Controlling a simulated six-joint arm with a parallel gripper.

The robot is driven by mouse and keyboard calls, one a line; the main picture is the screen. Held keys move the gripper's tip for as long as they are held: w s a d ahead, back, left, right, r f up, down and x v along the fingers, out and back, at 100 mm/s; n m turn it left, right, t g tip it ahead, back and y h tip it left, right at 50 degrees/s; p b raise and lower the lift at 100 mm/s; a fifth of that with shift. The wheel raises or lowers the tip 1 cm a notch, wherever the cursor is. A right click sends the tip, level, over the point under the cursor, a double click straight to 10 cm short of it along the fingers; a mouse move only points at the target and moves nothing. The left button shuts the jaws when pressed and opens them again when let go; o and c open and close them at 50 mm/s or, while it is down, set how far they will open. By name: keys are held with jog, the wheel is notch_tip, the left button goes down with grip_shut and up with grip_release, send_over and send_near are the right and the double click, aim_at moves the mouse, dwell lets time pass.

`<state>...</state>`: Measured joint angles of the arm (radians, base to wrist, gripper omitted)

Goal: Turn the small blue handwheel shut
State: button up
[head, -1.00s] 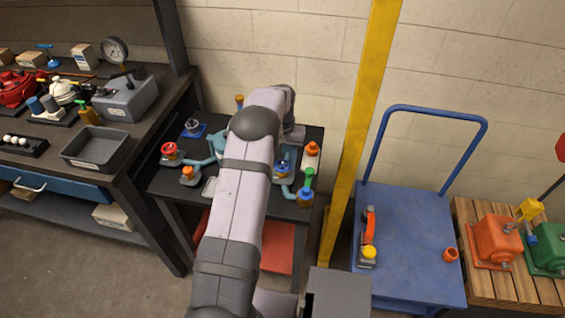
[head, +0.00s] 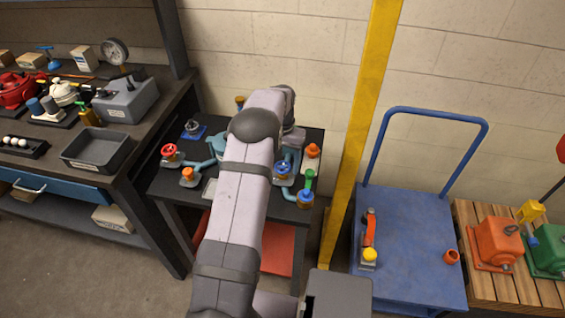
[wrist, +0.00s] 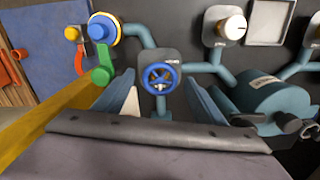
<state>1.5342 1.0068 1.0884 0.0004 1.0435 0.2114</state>
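The small blue handwheel (wrist: 160,77) sits on a grey plate with a teal pipe below it, in the upper middle of the wrist view. In the head view the blue handwheel (head: 282,168) is on the right part of the dark bench, just in front of my gripper (head: 290,155). In the wrist view my gripper (wrist: 161,88) is open, with one finger on each side of the wheel in the picture and visible gaps between. I cannot tell the height of the fingertips over the wheel.
A green-handled valve (wrist: 102,66) with a blue and yellow fitting stands left of the wheel. A teal cylinder (wrist: 270,100) lies to the right. A white-capped knob (wrist: 233,26) is at upper right. A yellow post (head: 362,120) rises right of the bench.

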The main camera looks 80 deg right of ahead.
aim_at(282, 166)
dwell(0.3)
jog(key=shift+r+b, duration=1.15)
jog(key=shift+r, duration=2.5)
jog(key=shift+w, duration=0.1)
jog(key=w+a+r+n, duration=0.1)
jog(key=w+a+n, duration=0.3)
jog(key=w, duration=0.5)
jog(key=w+a+r+n, duration=0.1)
jog(key=w+a, duration=0.6)
jog(key=w, duration=0.3)
jog(key=w+a+n, duration=0.2)
jog(key=w+a, duration=0.2)
jog(key=a, duration=0.3)
jog(key=w+a+n, duration=0.3)
jog(key=w+a, duration=0.1)
jog(key=a, duration=0.4)
jog(key=w+a+n, duration=0.1)
jog(key=a+n, duration=0.4)
jog(key=a, duration=1.1)
jog(key=s+a+f+n, duration=0.3)
jog(key=s+a+n, duration=0.2)
jog(key=a, duration=0.8)
jog(key=s, duration=0.3)
